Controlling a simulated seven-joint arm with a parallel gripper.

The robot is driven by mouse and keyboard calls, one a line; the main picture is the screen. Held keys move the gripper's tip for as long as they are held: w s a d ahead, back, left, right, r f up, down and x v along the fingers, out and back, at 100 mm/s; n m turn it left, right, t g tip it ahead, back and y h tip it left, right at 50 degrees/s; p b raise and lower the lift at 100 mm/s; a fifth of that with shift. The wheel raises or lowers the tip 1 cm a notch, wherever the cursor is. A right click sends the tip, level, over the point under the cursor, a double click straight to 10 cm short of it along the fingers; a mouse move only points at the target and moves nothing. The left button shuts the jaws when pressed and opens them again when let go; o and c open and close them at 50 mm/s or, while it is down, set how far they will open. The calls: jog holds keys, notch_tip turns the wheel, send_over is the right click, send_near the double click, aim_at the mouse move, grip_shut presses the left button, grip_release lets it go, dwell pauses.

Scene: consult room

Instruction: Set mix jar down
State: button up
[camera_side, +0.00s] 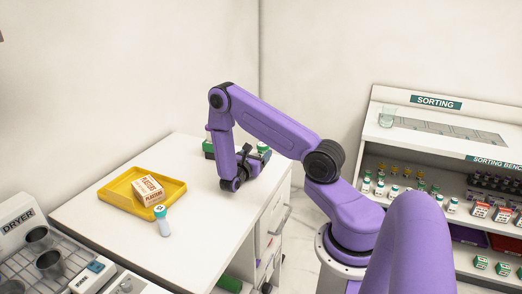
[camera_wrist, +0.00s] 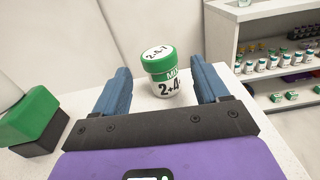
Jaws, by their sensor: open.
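My gripper (camera_wrist: 159,68) is open, with a blue finger on each side of the jar and a visible gap to each. In the side view my gripper (camera_side: 252,158) is low over the counter's far right part, and the jar (camera_side: 263,148) shows just beyond it, partly hidden.
A green and black block (camera_wrist: 30,118) stands left of my gripper. A yellow tray (camera_side: 115,194) holds a plasters box (camera_side: 148,190); a teal-capped bottle (camera_side: 163,222) stands in front. A dryer rack (camera_side: 50,262) is at lower left. Shelves marked "SORTING" (camera_side: 436,103) stand at right.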

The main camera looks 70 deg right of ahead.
jog(key=a, duration=0.8)
jog(key=shift+a+r, duration=0.35)
jog(key=shift+a, duration=0.05)
jog(key=a+r+m+y, duration=0.1)
jog(key=a+r, duration=0.1)
jog(key=s+a+r+m+g+y, duration=0.1)
jog(key=a, duration=0.1)
jog(key=shift+s+a+r+m, duration=0.1)
jog(key=shift+a+r+m, duration=0.15)
jog(key=shift+r+m, duration=0.15)
jog(key=s+a+r+m+y, duration=0.1)
jog(key=s+a+r+y, duration=0.2)
jog(key=s+a+y, duration=0.5)
jog(key=s+a+r+m+t+y, duration=0.1)
jog(key=s+a+r+y, duration=0.3)
jog(key=s+a+y, duration=0.4)
jog(key=s+a, duration=0.4)
jog(key=a, duration=0.4)
jog(key=shift+r, duration=0.3)
